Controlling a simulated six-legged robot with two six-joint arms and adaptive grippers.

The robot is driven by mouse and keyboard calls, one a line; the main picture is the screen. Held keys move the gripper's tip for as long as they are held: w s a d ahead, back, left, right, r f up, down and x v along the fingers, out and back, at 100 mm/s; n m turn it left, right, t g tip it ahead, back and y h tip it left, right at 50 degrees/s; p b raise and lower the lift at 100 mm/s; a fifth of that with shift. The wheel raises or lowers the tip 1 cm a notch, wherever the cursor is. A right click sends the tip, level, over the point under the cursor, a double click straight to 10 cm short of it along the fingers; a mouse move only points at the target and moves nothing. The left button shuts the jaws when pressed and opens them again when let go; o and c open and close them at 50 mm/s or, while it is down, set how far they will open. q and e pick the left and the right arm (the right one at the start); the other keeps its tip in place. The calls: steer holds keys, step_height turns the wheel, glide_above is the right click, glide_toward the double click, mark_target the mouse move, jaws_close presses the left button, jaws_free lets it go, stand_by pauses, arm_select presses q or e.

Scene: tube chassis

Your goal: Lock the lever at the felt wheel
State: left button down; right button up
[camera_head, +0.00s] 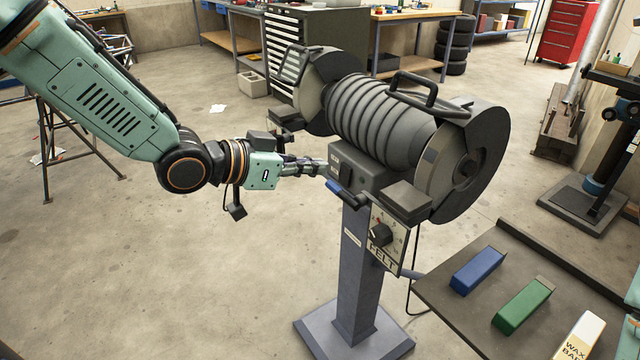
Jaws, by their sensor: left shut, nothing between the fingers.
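The grey polishing machine (375,120) stands on a blue-grey pedestal (351,270). A wheel in a dark guard (468,165) is at its right end, above a plate marked FELT (384,245). A black pointer lever (379,235) sits on that plate, tilted, with red marks beside it. A dark lever with a blue grip (338,188) sticks out from the front housing, left of the plate. My left gripper (318,168) is shut and empty, at the left side of the housing, just above the blue grip. I cannot tell whether it touches the housing. My right gripper is out of view.
A dark tray (455,308) at lower right holds a blue bar (477,270), a green bar (522,305) and a white wax bar (578,338). A cable hangs between pedestal and tray. A black handle (425,92) tops the machine. The floor at left is mostly clear.

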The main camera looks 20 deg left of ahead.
mark_target(342, 195)
arm_select(q)
steer(key=f, duration=0.1)
steer(key=w+f+b, duration=0.1)
steer(key=d+f, duration=0.1)
steer(key=f, duration=0.1)
steer(key=shift+w+b, duration=0.2)
steer(key=shift+b, duration=0.15)
steer(key=shift+d+r, duration=0.1)
steer(key=shift+n+p, duration=0.3)
steer(key=shift+p, duration=0.35)
steer(key=shift+w+f+p, duration=0.1)
steer(key=shift+f+p, duration=0.2)
steer(key=shift+p, duration=0.05)
